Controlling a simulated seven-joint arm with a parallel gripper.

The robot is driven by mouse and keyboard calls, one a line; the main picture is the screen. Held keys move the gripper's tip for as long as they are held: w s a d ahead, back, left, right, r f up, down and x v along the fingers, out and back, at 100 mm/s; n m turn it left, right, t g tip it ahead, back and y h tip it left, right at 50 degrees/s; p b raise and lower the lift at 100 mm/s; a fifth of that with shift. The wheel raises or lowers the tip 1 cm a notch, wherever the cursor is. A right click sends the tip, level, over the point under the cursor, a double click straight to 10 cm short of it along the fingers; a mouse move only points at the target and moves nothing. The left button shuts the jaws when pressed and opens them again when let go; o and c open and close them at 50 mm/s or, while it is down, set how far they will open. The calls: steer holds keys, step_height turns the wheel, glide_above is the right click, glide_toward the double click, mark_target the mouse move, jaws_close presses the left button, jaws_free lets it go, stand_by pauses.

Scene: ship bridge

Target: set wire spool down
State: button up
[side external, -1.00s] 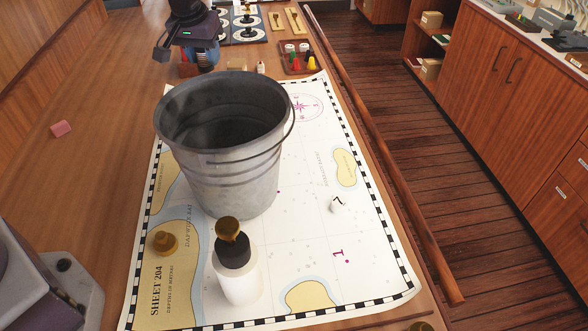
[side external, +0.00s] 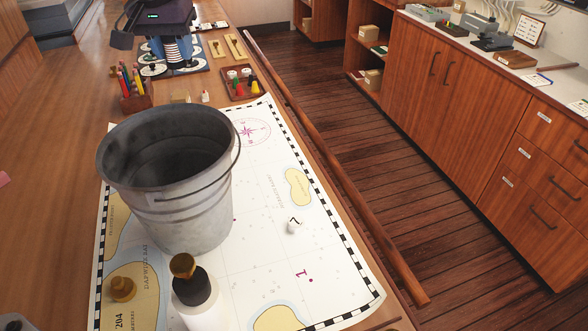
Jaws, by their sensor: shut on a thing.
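My gripper (side external: 171,50) is at the top left of the side view, with its dark body partly cut off by the top edge. The spool is over the dark board with pale rings (side external: 190,66), behind the bucket. It is small in the view, and I cannot tell whether its underside touches the board.
A large metal bucket (side external: 172,190) stands on the chart (side external: 262,250). A pencil holder (side external: 136,102) is just left of my gripper. A tray of small coloured pieces (side external: 241,85) is to the right.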

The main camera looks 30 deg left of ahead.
steer(key=s+d, duration=0.2)
steer(key=d, duration=0.7)
steer(key=s+d, duration=0.3)
steer(key=d, duration=0.6)
glide_above(295, 270)
steer(key=shift+m, duration=0.4)
steer(key=f, duration=1.9)
steer(key=s+f, duration=0.1)
steer(key=f, duration=0.8)
steer(key=shift+d+f, duration=0.15)
steer(key=shift+f, duration=0.15)
steer(key=shift+f, duration=0.1)
steer(key=o, duration=0.9)
steer(key=shift+o, duration=0.2)
steer(key=a+v, duration=0.1)
steer(key=v, duration=1.1)
steer(key=shift+d, duration=0.45)
